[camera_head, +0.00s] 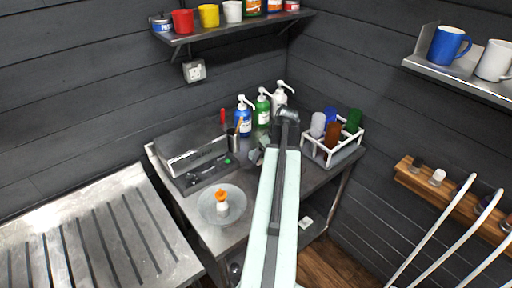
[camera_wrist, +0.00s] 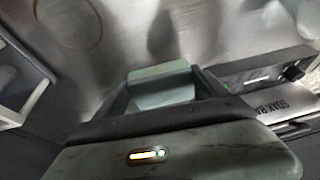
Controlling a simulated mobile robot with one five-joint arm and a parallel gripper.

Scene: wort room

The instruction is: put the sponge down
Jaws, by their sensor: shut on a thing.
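The sponge (camera_wrist: 160,92) is a pale green block in the wrist view. My gripper (camera_wrist: 162,82) is shut on it, with a dark finger on each side. Bare steel counter (camera_wrist: 225,25) shows beyond it in that view. I cannot tell whether the sponge touches the counter or hangs above it. In the head view my gripper (camera_head: 258,152) is small and partly hidden by my arm, over the steel counter between the grey appliance and the bottle rack. The sponge cannot be made out clearly there.
The grey appliance (camera_head: 193,148) stands left, pump bottles (camera_head: 263,108) behind, and a white rack of coloured bottles (camera_head: 317,153) right. A round plate (camera_head: 238,205) with an orange-topped item sits in front. A label strip (camera_wrist: 292,108) is close by my gripper's right.

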